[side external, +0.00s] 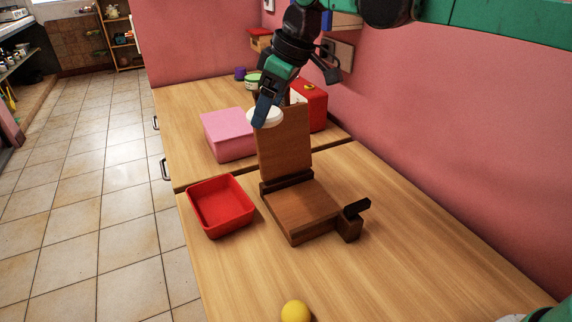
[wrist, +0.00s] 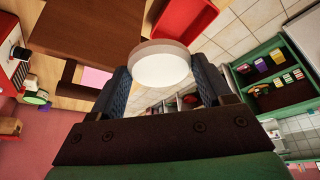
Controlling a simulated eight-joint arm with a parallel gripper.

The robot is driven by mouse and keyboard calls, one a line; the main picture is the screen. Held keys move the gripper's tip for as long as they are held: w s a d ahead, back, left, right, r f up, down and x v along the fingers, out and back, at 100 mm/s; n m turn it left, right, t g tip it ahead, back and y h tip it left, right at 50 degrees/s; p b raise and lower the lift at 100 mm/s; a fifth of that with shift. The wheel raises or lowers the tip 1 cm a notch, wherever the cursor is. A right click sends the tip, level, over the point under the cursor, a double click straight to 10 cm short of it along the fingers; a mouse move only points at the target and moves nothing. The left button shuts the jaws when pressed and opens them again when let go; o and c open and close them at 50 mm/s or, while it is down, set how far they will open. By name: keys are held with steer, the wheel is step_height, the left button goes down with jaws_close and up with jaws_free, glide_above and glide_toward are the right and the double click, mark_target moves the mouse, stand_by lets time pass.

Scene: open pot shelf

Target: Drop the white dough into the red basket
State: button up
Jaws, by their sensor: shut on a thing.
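The white dough (side external: 266,117) is a round flat disc held at the tip of my gripper (side external: 268,110). My gripper is shut on it, and in the wrist view the dough (wrist: 160,64) sits between the two blue fingers (wrist: 160,85). In the side view the dough is in the air, overlapping the upright wooden board and the pink box. The red basket (side external: 221,206) is an open, empty square tray on the near counter, lower and to the left of the dough. Part of the basket (wrist: 185,18) shows at the top of the wrist view, beyond the dough.
A wooden press (side external: 300,210) with a raised board (side external: 284,142) and a side handle (side external: 352,215) stands right of the basket. A pink box (side external: 228,135) and a red box (side external: 312,105) are behind. A yellow ball (side external: 296,311) lies in front. The counter right of the press is clear.

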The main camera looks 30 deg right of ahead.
steer(key=w+a+f, duration=0.2)
steer(key=a+f, duration=0.5)
steer(key=f, duration=0.3)
steer(key=shift+w+a+f, duration=0.15)
steer(key=shift+w+f, duration=0.2)
steer(key=shift+w, duration=0.05)
steer(key=o, duration=1.3)
steer(key=shift+v, duration=2.85)
